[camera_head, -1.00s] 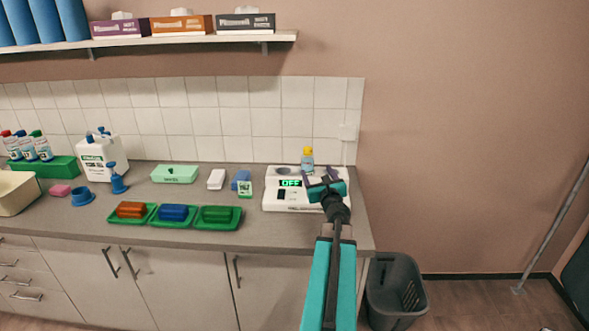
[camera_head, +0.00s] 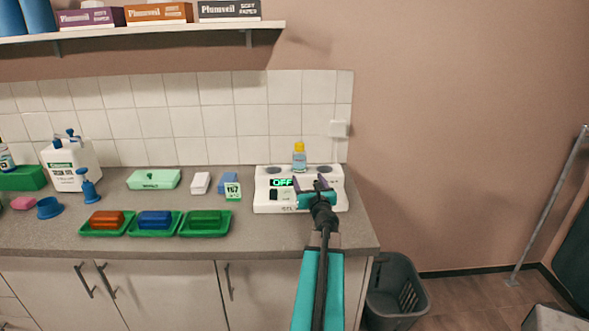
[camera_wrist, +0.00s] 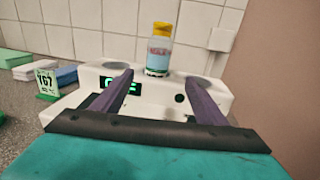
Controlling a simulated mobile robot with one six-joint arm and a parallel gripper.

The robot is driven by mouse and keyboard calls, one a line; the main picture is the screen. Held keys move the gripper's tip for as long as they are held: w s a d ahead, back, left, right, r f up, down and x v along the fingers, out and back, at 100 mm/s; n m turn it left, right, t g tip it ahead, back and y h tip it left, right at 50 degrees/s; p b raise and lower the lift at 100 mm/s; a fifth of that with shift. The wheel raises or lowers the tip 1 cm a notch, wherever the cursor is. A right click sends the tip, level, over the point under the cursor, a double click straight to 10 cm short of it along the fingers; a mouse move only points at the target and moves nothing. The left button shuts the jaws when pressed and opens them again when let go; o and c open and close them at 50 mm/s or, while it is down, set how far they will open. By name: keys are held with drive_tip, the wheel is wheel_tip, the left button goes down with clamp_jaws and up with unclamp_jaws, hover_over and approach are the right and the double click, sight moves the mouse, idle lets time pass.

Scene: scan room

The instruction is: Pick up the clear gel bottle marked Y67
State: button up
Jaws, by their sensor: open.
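A small clear bottle (camera_head: 300,160) with a yellow cap and a pale label stands upright at the white device (camera_head: 262,202), between its two round wells. I cannot tell whether it sits on the top or in a hollow. It also shows in the wrist view (camera_wrist: 160,52), where its label is too small to read. A card (camera_head: 233,191) on a green stand is left of the device; in the wrist view the card (camera_wrist: 46,80) seems to read Y67. My gripper (camera_head: 309,183) is open and empty, in front of the bottle. The bottle shows between and beyond its purple fingers.
The device's display reads OFF. Left of it are a white box (camera_head: 200,183), a blue block (camera_head: 228,181), a green box (camera_head: 153,179) and green trays (camera_head: 205,233) holding coloured blocks. A tiled wall (camera_head: 205,120) is behind. A grey bin (camera_head: 397,290) stands right of the counter.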

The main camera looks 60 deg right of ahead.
sight(301, 167)
drive_tip(key=shift+w+a, duration=0.1)
drive_tip(key=shift+w, duration=0.15)
drive_tip(key=shift+w, duration=0.1)
drive_tip(key=shift+p+x, duration=0.3)
drive_tip(key=shift+x, duration=0.7)
drive_tip(key=shift+p+x, duration=0.7)
drive_tip(key=shift+x, duration=2.45)
drive_tip(key=shift+w, duration=0.1)
drive_tip(key=shift+p+x, duration=1.15)
drive_tip(key=shift+x, duration=1.45)
drive_tip(key=shift+f, duration=0.15)
drive_tip(key=c, duration=1.5)
